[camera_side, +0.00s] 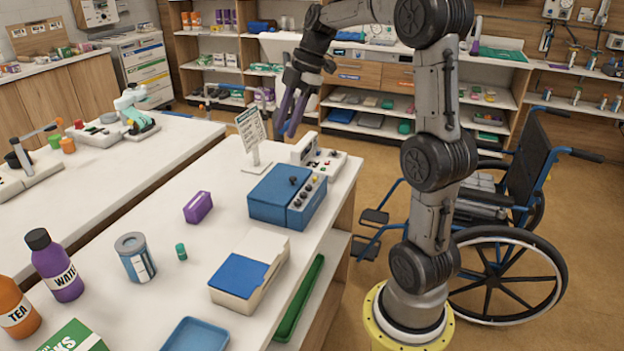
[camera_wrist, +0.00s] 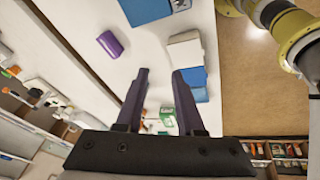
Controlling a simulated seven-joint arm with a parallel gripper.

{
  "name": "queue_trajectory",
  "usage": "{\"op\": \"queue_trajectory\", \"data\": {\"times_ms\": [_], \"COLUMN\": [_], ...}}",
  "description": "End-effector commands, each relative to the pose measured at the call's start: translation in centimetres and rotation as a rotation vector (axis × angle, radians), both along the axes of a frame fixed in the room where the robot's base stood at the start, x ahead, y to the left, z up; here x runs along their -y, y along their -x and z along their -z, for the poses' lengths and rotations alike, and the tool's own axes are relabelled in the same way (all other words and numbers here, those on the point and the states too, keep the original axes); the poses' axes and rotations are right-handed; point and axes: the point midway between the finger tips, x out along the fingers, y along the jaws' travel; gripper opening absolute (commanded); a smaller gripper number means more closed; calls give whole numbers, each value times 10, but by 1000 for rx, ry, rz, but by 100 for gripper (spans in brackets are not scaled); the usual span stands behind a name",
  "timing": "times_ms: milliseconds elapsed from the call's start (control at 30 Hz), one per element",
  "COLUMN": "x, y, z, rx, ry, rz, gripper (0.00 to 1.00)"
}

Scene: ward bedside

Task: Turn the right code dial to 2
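A blue box (camera_side: 276,195) with a grey-blue front panel (camera_side: 307,203) stands on the white table. Several small dark knobs sit along the panel, and a black knob (camera_side: 293,181) is on the lid. Their numbers are too small to read, and I cannot tell which knob is the right code dial. Part of the box shows at the top edge of the wrist view (camera_wrist: 146,11). My gripper (camera_side: 286,129) hangs in the air above and behind the box, apart from it. In the wrist view its two fingers (camera_wrist: 160,78) are spread with nothing held between them.
A sign on a stand (camera_side: 251,134) and a white device (camera_side: 318,157) stand behind the box, near my gripper. A purple block (camera_side: 198,207) lies left of it. A wheelchair (camera_side: 505,215) stands right of my arm.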

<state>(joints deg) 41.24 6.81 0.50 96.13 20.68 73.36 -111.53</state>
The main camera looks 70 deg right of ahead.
Motion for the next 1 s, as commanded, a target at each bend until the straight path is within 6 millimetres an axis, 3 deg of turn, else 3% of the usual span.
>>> {"op": "queue_trajectory", "data": {"times_ms": [33, 100, 200, 300, 433, 567, 1000], "x": [32, 69, 111, 134, 143, 141, 117], "y": [1, 7, 22, 41, 52, 50, 28], "z": [15, 32, 58, 78, 85, 93, 169], "rx": [-14, -29, -54, -79, -86, -88, -90], "ry": [-29, -65, -112, -148, -160, -161, -163], "rz": [44, 112, 212, 277, 312, 314, 311], "gripper": [37, 37, 37, 37, 37, 37, 37]}}
